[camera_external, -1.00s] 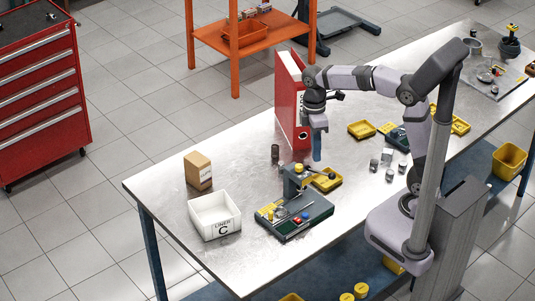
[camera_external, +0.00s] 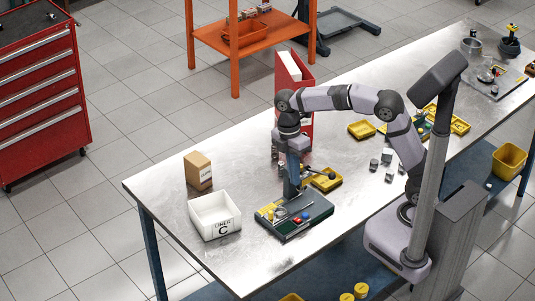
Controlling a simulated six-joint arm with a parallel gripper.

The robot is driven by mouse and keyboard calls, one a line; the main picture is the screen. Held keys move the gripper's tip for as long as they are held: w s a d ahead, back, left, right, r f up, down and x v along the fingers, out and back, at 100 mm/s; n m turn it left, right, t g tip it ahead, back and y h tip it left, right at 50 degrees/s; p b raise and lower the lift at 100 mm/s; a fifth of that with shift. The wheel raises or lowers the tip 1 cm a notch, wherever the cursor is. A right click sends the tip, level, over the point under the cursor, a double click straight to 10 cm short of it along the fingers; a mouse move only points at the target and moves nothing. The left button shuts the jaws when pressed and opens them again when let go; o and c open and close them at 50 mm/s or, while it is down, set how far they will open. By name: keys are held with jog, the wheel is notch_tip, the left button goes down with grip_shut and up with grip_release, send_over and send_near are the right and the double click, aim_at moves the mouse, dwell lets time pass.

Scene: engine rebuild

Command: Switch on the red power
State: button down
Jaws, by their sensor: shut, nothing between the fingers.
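A dark green bench device (camera_external: 318,214) lies near the front edge of the metal table. Its base carries a small red part (camera_external: 297,220) at the front, which looks like the red power control, and a blue part (camera_external: 305,216) beside it. Whether the red part is on or off is too small to tell. My gripper (camera_external: 292,192) points down at the back left of the device, in front of its upright post, which it mostly hides. It is shut and holds nothing. Contact with the device cannot be told from this view.
A red binder-like box (camera_external: 309,75) stands behind my arm. Yellow trays (camera_external: 361,130) and small grey cylinders (camera_external: 388,156) lie to the right. The table's front left is clear.

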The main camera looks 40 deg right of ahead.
aim_at(299, 220)
jog(key=shift+f, duration=0.1)
jog(key=f+p, duration=0.1)
jog(key=f, duration=0.3)
jog(key=s+f+p, duration=0.1)
jog(key=f, duration=0.4)
jog(key=s+f+p, duration=0.1)
jog(key=f+p, duration=0.1)
jog(key=f, duration=0.2)
jog(key=shift+s+f, duration=0.25)
jog(key=shift+f, duration=0.1)
